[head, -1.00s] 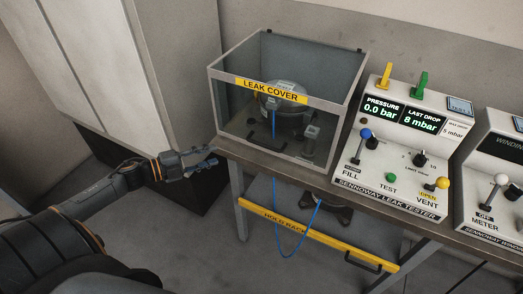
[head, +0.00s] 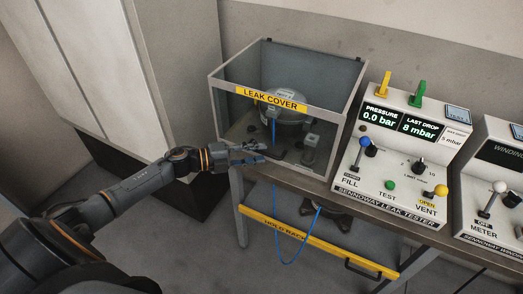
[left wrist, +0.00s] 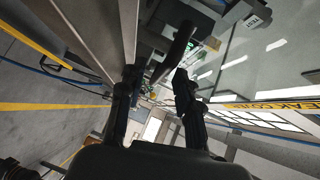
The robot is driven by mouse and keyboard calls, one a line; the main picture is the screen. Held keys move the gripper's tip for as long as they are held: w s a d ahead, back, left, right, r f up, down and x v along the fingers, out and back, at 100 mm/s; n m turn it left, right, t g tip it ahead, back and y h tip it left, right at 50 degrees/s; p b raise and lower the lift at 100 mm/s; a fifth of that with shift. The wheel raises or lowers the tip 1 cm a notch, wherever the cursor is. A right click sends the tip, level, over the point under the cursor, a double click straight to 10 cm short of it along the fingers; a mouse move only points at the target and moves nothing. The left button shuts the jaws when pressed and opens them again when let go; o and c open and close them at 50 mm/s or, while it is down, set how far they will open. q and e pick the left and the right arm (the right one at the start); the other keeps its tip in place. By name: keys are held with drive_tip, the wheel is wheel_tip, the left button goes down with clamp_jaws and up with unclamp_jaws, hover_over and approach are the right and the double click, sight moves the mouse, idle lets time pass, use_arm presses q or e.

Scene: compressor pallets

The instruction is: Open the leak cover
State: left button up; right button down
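The leak cover (head: 222,108) is a clear box with a grey frame and a yellow label on its upper front. It sits down on the bench, around a dark round compressor (head: 285,108). My left gripper (head: 262,154) is at the cover's lower front, with nothing visibly held. In the left wrist view its two fingers (left wrist: 157,82) stand apart. A dark bar (left wrist: 179,48) lies just ahead of the fingertips; I cannot tell whether they touch it. The cover's yellow label (left wrist: 285,104) shows at the right there. My right gripper is out of view.
The leak tester panel (head: 395,165) with levers and knobs stands close to the cover's right. Another panel (head: 495,170) is beyond it. A yellow rack bar (head: 300,236) and a hanging blue hose (head: 303,243) are below the bench. A pale cabinet (head: 120,70) stands at left.

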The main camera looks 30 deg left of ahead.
use_arm(q)
drive_tip(key=shift+x, duration=0.95)
drive_tip(key=shift+c, duration=0.2)
clamp_jaws()
